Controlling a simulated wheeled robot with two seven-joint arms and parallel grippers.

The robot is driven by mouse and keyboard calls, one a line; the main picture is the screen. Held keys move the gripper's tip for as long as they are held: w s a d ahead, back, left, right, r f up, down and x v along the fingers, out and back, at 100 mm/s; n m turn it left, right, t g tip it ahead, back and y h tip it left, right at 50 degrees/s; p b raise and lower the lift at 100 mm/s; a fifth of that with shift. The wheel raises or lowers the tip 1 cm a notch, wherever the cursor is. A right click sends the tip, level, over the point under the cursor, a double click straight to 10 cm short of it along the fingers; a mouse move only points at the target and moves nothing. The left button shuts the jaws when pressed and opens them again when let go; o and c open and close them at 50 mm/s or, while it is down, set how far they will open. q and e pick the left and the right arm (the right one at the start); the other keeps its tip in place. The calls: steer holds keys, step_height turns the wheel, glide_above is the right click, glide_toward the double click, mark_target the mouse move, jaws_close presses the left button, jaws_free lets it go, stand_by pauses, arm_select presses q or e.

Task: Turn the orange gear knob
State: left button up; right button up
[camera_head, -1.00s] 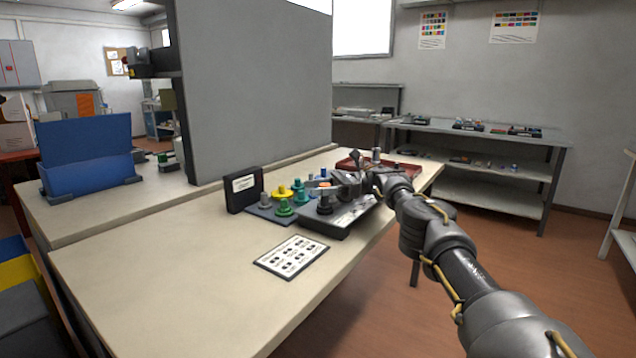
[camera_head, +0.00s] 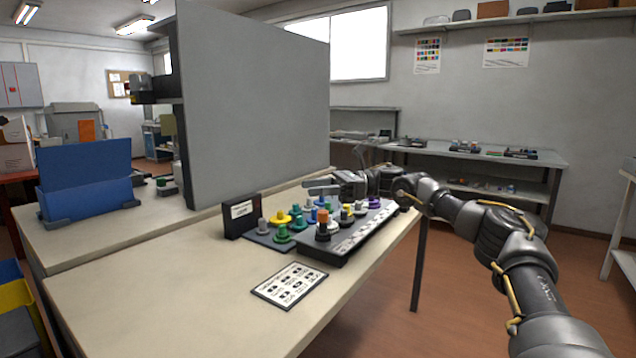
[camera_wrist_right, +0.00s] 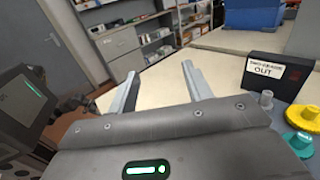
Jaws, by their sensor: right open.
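The orange gear knob (camera_head: 323,216) stands upright on a black base, at the near left end of a long dark cartridge (camera_head: 322,254) on the table. My right gripper (camera_head: 322,187) is above and behind the cartridge and its coloured gears, apart from the orange knob. Its fingers point left, and in the right wrist view the gripper (camera_wrist_right: 162,85) is open with nothing between the fingers. The orange knob does not show in the right wrist view. My left gripper is in neither view.
A dark mat with yellow, green and blue gears (camera_head: 282,233) lies left of the cartridge. A black box labelled OUT (camera_head: 242,216) stands beside it. A printed card (camera_head: 290,285) lies in front. The grey partition (camera_head: 255,110) rises behind. The near tabletop is clear.

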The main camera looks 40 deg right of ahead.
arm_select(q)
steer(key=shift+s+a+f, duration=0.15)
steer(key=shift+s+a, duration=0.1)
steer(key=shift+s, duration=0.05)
arm_select(e)
steer(key=s+a+r, duration=0.2)
steer(key=s+a, duration=0.1)
steer(key=s, duration=0.2)
steer(key=shift+a+r, duration=0.35)
steer(key=shift+r, duration=0.05)
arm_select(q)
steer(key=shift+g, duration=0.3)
